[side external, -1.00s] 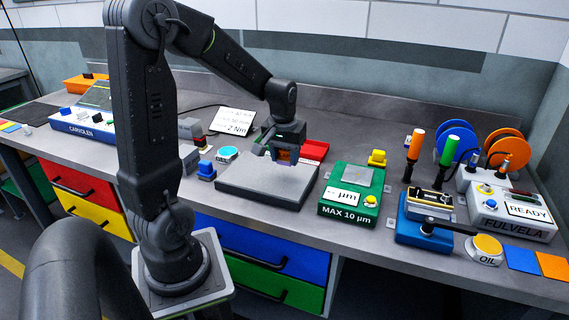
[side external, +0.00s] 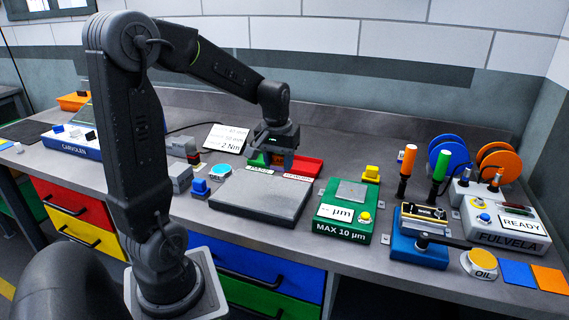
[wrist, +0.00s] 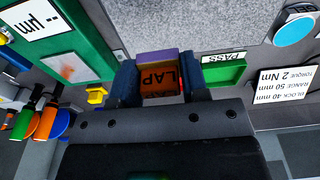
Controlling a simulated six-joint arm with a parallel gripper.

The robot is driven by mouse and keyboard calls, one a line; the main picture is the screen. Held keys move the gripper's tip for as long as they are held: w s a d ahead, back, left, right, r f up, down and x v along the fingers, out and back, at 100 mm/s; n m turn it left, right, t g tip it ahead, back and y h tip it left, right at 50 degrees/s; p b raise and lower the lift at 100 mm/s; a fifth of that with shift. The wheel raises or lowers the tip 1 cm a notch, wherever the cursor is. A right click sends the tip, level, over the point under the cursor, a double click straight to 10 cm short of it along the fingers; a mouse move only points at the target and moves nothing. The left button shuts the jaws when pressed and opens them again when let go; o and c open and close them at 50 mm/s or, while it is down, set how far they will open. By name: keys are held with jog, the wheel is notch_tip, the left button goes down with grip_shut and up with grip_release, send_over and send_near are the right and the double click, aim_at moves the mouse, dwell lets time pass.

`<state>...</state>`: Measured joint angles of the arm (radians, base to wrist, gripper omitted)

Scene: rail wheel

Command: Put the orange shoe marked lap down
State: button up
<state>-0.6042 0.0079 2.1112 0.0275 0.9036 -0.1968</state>
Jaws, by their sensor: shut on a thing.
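The orange shoe (wrist: 160,80) shows in the wrist view between the two dark blue fingertips of my gripper (wrist: 162,90). LAP is readable on its face, and a purple strip runs along its far edge. My gripper is shut on it. In the side view my gripper (side external: 281,161) is at the back edge of the grey plate, by the red tray (side external: 307,168) and the green tray (side external: 257,160). The shoe is mostly hidden there. I cannot tell whether it touches the surface below. The green tray, labelled PASS, also shows in the wrist view (wrist: 224,74), right of the shoe.
The grey granite plate (side external: 258,203) has a clear top. A green gauge box (side external: 341,213) stands to its right, with a yellow block (side external: 371,174) behind. A blue block (side external: 200,188) and a round cyan-topped item (side external: 221,171) stand left. A torque card (side external: 226,138) stands behind.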

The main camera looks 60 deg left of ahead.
jog(key=w+a, duration=1.1)
jog(key=w, duration=0.2)
send_over(341, 176)
notch_tip(341, 176, down, 7)
jog(key=shift+s+d+r, duration=0.1)
jog(key=shift+d, duration=0.05)
jog(key=shift+f, duration=1.95)
jog(key=shift+f, duration=0.25)
